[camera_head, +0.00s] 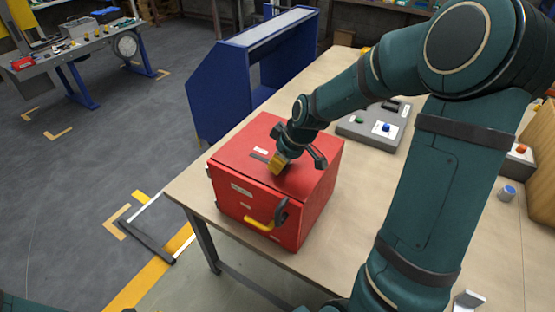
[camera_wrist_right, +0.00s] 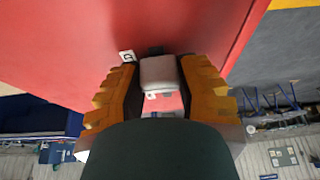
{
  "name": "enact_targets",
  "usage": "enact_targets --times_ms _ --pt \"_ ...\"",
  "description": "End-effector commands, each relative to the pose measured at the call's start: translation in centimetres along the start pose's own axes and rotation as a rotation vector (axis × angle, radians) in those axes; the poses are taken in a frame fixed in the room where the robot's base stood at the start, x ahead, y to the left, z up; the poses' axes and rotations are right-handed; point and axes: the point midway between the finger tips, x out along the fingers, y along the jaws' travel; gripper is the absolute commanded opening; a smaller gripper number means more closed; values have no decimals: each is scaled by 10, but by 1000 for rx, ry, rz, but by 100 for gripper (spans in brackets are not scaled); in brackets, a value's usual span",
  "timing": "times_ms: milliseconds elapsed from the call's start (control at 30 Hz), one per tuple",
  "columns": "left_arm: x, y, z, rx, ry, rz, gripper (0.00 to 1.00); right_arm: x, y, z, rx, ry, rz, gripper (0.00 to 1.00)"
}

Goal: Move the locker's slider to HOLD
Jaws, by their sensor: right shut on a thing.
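The red locker (camera_head: 235,172) is a box on the table with a yellow handle (camera_head: 260,223) on its front. My right gripper (camera_head: 277,165) points down at the locker's top. In the right wrist view its yellow fingers (camera_wrist_right: 160,85) are shut on the light grey slider knob (camera_wrist_right: 158,72). A dark slot piece (camera_wrist_right: 156,50) shows just beyond the knob. A small white label (camera_wrist_right: 127,56) with a dark mark lies beside the left finger. Which position the slider is at cannot be read. My left gripper is out of view.
A grey panel with buttons (camera_head: 370,131) stands behind the locker on the table (camera_head: 350,215). A blue cabinet (camera_head: 215,100) stands behind the table's left edge. A dark hook-shaped latch (camera_head: 281,211) is on the locker's front.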

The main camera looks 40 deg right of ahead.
Motion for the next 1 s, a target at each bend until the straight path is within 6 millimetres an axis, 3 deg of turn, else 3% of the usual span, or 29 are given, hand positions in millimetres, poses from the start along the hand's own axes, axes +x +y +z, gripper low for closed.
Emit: enact_targets --times_ms 67,100,167,200,567,667,1000 --pt "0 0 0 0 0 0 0 2 -1 5 4 -11 -6 0" --pt "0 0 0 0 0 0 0 2 -1 5 4 -11 -6 43" --pt "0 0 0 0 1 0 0 2 -1 5 4 -11 -6 64" --pt "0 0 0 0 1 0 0 2 0 4 4 -10 -5 66" --pt "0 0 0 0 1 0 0 -4 0 2 3 -4 -1 66" --pt "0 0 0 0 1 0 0 -16 1 2 3 -3 1 66" --pt "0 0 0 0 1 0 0 -83 1 2 4 -4 1 66"
